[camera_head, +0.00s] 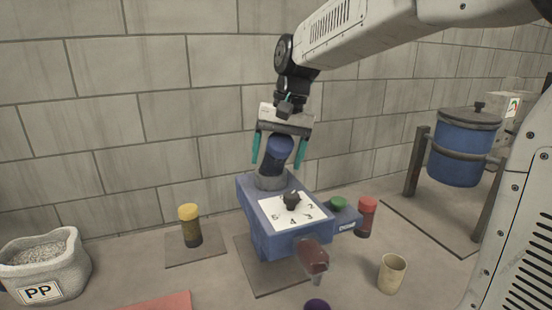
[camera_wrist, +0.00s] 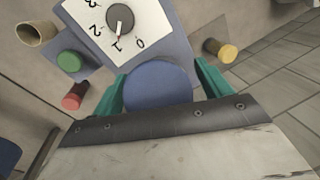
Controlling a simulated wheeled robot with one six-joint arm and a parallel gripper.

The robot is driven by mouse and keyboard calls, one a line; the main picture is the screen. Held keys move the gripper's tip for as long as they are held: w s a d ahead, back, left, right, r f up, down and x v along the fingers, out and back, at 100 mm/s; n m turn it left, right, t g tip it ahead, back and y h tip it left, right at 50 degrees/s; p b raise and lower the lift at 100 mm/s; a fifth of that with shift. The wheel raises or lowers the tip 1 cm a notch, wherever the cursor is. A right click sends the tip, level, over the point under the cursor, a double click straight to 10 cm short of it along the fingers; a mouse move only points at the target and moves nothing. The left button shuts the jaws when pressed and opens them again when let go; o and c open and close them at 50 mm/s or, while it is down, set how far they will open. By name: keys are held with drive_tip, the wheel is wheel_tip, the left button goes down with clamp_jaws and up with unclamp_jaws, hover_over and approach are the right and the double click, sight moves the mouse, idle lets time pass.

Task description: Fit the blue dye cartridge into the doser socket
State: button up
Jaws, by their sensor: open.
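The blue dye cartridge (camera_head: 276,155), dark-bodied with a blue cap, stands at the back of the blue doser (camera_head: 262,222), tilted a little, its lower end in the grey round socket (camera_head: 270,180). How deep it sits I cannot tell. My gripper (camera_head: 279,160) points down over it, its teal fingers on either side of the cap and apart from it in the head view. In the wrist view the round blue cap (camera_wrist: 158,86) lies between the open fingers (camera_wrist: 160,88). The cap hides the socket there.
The doser has a numbered dial (camera_head: 291,199) and a green button (camera_head: 338,203). A red-capped cartridge (camera_head: 366,217) and a beige cup (camera_head: 391,273) stand right, a yellow-capped cartridge (camera_head: 190,226) left. A PP sack (camera_head: 42,264) is far left, a blue drum (camera_head: 462,152) far right. The wall is close behind.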

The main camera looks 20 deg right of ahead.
drive_tip(key=c, duration=1.2)
drive_tip(key=shift+c, duration=0.3)
